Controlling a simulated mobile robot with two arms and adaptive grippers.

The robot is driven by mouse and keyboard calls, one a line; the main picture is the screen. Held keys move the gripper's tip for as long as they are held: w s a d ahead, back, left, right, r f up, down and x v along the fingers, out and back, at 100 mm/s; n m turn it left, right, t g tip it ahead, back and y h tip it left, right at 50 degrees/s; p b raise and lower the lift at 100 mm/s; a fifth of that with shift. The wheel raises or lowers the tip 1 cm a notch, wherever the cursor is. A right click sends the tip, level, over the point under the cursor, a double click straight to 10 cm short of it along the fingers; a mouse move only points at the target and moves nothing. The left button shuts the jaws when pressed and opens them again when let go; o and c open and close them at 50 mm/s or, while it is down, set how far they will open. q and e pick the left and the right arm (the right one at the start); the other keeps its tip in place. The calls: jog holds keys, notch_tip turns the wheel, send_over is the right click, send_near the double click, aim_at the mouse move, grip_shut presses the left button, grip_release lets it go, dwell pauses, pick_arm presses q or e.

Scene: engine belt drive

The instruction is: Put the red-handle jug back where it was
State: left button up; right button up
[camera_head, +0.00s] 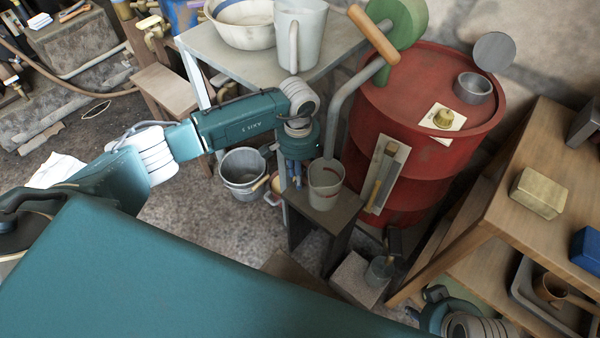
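A pale jug (325,185) with reddish marks on its side stands upright on a small dark stool (345,207) in front of the red drum. I cannot clearly make out a red handle on it. My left gripper (292,170) points down just left of this jug, below the table's edge. It looks apart from the jug, and its fingers are too small and dark to read. A second pale jug (313,38) with a pale handle stands on the grey table (232,72). My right gripper (436,294) is low at the right, mostly hidden, beside the wooden shelf.
The red drum (425,90) carries a grey cup (473,87). A crank with a wooden grip (373,34) rises beside it. A metal bucket (242,168) stands on the floor. The wooden shelf (520,235) at the right holds a brass block (538,194). Some floor left of the stool is clear.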

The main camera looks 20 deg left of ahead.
pick_arm(q)
jog(key=shift+r, duration=0.1)
